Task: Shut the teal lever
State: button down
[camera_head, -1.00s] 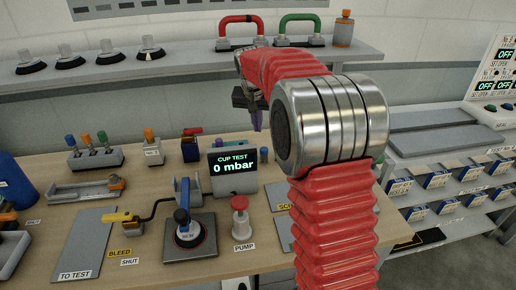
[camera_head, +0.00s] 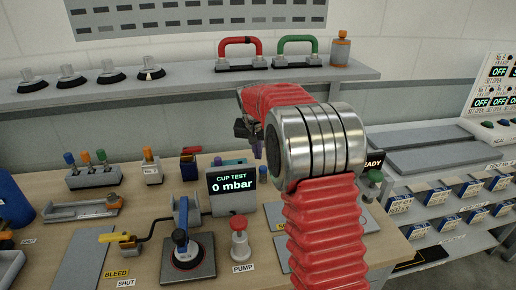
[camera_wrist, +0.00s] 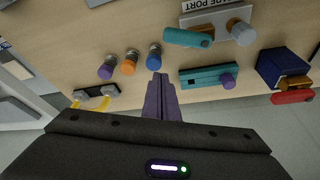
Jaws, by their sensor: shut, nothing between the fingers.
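In the wrist view, a teal lever handle (camera_wrist: 188,38) with an orange end lies on a grey plate beside a grey round knob, under a label partly reading "PORT". A second teal piece, a bar with a purple knob (camera_wrist: 208,77), lies nearer my gripper. I cannot tell for certain which one is the teal lever. My gripper (camera_wrist: 160,80) is shut and empty, its dark purple fingers pointing towards the board, left of both teal pieces and apart from them.
Beside the fingertips stand purple, orange and blue knobs (camera_wrist: 129,64). A dark blue box with a red lever (camera_wrist: 292,97) is at right.

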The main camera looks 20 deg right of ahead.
jog(key=shift+s+a+f, duration=0.2)
jog(key=shift+s+f, duration=0.15)
jog(key=shift+f, duration=0.45)
jog(key=shift+s+a+f, duration=0.25)
jog(key=shift+s+f, duration=0.05)
jog(key=shift+f, duration=0.45)
jog(key=shift+s+a+f, duration=0.2)
jog(key=shift+s+f, duration=0.15)
jog(key=shift+f, duration=0.45)
jog(key=shift+a, duration=0.15)
